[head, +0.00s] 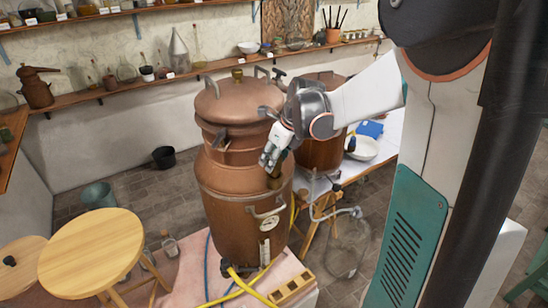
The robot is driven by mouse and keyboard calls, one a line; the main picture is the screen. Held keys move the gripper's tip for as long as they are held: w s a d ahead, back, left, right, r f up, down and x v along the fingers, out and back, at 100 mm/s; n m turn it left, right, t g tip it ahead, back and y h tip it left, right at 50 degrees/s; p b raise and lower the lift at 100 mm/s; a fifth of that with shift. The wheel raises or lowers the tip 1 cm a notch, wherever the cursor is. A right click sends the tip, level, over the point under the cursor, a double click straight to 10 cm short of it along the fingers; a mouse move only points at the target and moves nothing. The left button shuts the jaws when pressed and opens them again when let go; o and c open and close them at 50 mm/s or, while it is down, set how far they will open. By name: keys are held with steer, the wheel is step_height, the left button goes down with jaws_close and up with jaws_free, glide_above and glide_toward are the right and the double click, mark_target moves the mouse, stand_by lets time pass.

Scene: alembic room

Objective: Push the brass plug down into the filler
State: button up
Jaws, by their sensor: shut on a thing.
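A large copper still (241,208) stands upright near the middle of the head view. My gripper (270,162) is at its right front side, just below the lid's level, with its fingers pointing down. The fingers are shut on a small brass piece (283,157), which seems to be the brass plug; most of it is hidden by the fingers. Just below the fingertips a short brass fitting (274,181) sticks out of the still's shoulder and seems to be the filler. I cannot tell whether the plug touches it or sits inside it.
The lid (228,102) has upright handles and a brass knob. A second copper vessel (322,152) and a white bowl (363,149) stand behind my gripper. Yellow and blue hoses lie at the still's base. A round wooden table (92,250) is at left.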

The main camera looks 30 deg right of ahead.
steer(key=shift+f+b, duration=1.4)
steer(key=shift+b, duration=0.1)
stand_by(3.0)
steer(key=o, duration=1.2)
steer(key=shift+o, duration=0.2)
steer(key=shift+r, duration=0.2)
steer(key=shift+r+p, duration=2.1)
steer(key=shift+r, duration=1.25)
steer(key=shift+d, duration=0.1)
